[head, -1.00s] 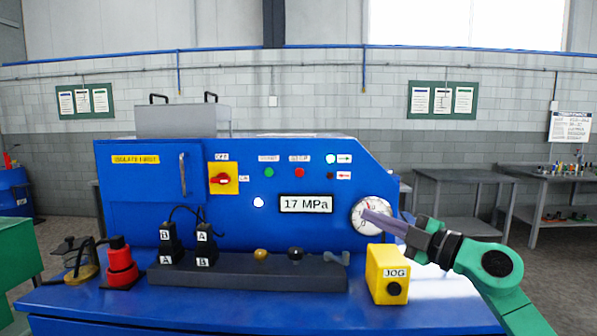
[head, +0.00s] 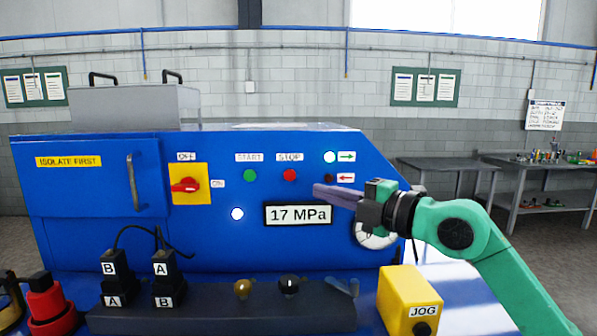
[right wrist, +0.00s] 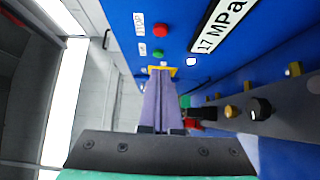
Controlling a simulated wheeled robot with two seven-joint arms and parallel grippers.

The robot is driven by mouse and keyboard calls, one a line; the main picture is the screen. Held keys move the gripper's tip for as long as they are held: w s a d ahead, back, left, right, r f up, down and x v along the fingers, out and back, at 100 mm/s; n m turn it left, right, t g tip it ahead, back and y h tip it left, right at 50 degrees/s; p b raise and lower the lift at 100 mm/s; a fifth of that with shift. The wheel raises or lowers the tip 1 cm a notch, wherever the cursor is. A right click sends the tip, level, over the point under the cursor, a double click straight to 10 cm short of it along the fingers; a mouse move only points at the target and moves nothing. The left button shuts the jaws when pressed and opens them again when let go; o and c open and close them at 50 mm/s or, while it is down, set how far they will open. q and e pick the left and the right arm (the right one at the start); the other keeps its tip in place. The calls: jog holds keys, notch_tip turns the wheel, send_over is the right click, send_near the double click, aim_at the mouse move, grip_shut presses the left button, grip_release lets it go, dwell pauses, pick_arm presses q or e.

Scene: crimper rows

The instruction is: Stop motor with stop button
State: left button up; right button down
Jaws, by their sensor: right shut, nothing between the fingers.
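The red stop button (head: 290,175) is on the blue panel under the STOP label (head: 289,157). It also shows in the right wrist view (right wrist: 160,30), beside its label. The green start button (head: 250,175) is to its left. My right gripper (head: 317,190) is shut and empty, its purple fingers pointing left. In the head view its tips are just right of and slightly below the stop button. In the right wrist view the tips (right wrist: 160,72) appear below both buttons, and no contact shows. My left gripper is out of view.
A red switch on a yellow plate (head: 189,184) is at left. The 17 MPa display (head: 298,214) is below the buttons. The gauge (head: 372,236) is partly hidden by my right gripper. A yellow JOG box (head: 409,296) and black connectors (head: 164,277) stand in front.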

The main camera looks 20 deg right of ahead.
aim_at(284, 176)
jog(key=w+a+p, duration=0.1)
jog(key=w, duration=0.2)
jog(key=w+p, duration=0.2)
jog(key=w, duration=0.1)
jog(key=w+a+p, duration=0.1)
jog(key=w, duration=0.2)
jog(key=shift+a+r+p, duration=0.2)
jog(key=shift+a+p, duration=0.15)
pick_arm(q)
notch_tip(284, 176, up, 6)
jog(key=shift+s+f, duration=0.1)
pick_arm(e)
jog(key=shift+w+d+f, duration=0.15)
jog(key=shift+w, duration=0.05)
